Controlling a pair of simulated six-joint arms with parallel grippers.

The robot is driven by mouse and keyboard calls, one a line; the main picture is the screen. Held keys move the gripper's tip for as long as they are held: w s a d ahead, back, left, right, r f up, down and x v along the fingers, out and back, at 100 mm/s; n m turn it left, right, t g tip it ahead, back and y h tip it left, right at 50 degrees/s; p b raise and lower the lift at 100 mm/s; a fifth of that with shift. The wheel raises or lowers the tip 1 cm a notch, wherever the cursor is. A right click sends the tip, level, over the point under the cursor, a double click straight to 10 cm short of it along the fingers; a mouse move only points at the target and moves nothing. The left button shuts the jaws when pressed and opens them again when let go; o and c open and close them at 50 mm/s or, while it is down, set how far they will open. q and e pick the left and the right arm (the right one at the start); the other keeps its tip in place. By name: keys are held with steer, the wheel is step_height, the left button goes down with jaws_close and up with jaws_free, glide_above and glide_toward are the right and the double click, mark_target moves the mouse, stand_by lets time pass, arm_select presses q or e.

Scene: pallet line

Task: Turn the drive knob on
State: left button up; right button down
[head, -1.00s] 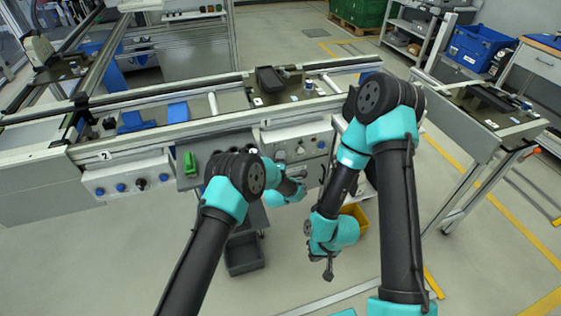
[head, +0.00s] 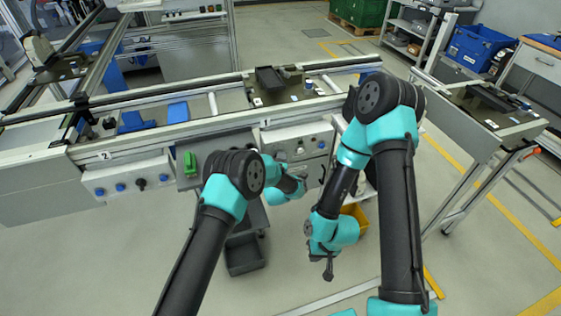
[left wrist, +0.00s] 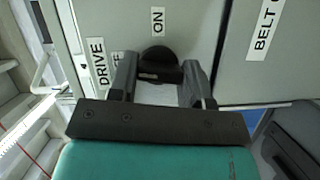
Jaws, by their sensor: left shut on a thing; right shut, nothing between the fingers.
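The drive knob (left wrist: 160,66) is a black rotary knob on a grey panel in the left wrist view. An ON label (left wrist: 158,21) is directly above it and a DRIVE label (left wrist: 99,62) is to its left. Another label beside DRIVE is partly hidden by a finger. My left gripper (left wrist: 160,82) is shut on the knob, one finger at each side. In the head view my left gripper (head: 299,176) is at the control panel, and I cannot make out the knob there. My right gripper (head: 328,272) is shut and empty, hanging low, apart from the panel.
The conveyor (head: 210,128) runs above the panels. A second control box (head: 128,181) with blue buttons is at the left, and a green switch (head: 190,163) is near it. A grey bin (head: 245,262) and a yellow bin (head: 356,215) are below. Open floor lies in front.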

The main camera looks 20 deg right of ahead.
arm_select(q)
steer(key=m+g+y, duration=0.1)
steer(key=m, duration=0.2)
steer(key=shift+r, duration=0.1)
steer(key=m+g+y, duration=0.1)
steer(key=m, duration=0.2)
steer(key=shift+y, duration=0.3)
steer(key=m+y, duration=0.1)
steer(key=m, duration=0.2)
steer(key=shift+d+y, duration=0.1)
steer(key=shift+y, duration=0.3)
steer(key=shift+m+g+y, duration=0.3)
steer(key=shift+m+y, duration=0.7)
steer(key=shift+m, duration=0.3)
steer(key=o, duration=0.9)
steer(key=shift+d+r, duration=0.1)
